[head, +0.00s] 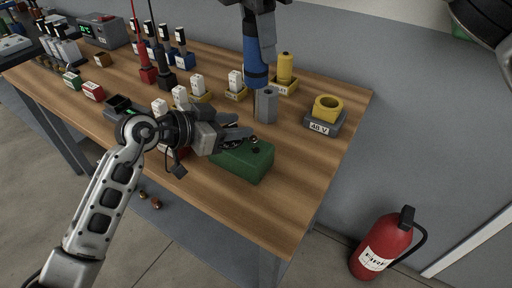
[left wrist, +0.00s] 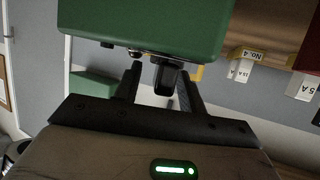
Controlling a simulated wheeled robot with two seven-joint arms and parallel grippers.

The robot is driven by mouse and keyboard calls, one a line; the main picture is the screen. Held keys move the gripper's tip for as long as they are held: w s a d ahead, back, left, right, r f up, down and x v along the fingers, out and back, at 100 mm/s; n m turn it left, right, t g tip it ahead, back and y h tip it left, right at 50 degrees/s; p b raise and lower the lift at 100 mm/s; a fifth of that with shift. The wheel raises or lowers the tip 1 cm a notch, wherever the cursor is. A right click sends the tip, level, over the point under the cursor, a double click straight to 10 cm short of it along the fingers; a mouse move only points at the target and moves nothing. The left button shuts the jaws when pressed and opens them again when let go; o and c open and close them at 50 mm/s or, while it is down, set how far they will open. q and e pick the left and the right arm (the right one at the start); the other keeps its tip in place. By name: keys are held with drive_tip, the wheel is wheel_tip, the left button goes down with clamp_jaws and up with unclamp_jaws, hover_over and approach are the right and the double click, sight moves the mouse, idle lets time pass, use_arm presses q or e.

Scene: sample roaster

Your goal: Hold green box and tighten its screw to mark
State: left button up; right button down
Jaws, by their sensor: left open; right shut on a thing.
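The green box (head: 240,160) lies on the wooden bench near its front edge, with small dark fittings on top. My left gripper (head: 238,136) is open at the box's far upper side. In the left wrist view the green box (left wrist: 145,25) fills the top, and a dark knob-like part (left wrist: 165,76) shows between the open fingers (left wrist: 158,88); I cannot tell if they touch it. My right gripper (head: 262,45) is shut on a blue-handled screwdriver (head: 255,68), held upright with its lower end near a grey block stand (head: 266,106). The screw's mark is too small to make out.
Right of the stand are a yellow ring on a grey "48 V" block (head: 322,125) and a yellow cylinder (head: 285,66). White labelled blocks (head: 180,97) and a dark meter (head: 118,106) stand left. A fire extinguisher (head: 383,247) stands on the floor.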

use_arm(q)
drive_tip(key=v, duration=1.1)
drive_tip(key=shift+s+a+r, duration=0.15)
drive_tip(key=shift+a+r, duration=0.1)
drive_tip(key=shift+a, duration=0.05)
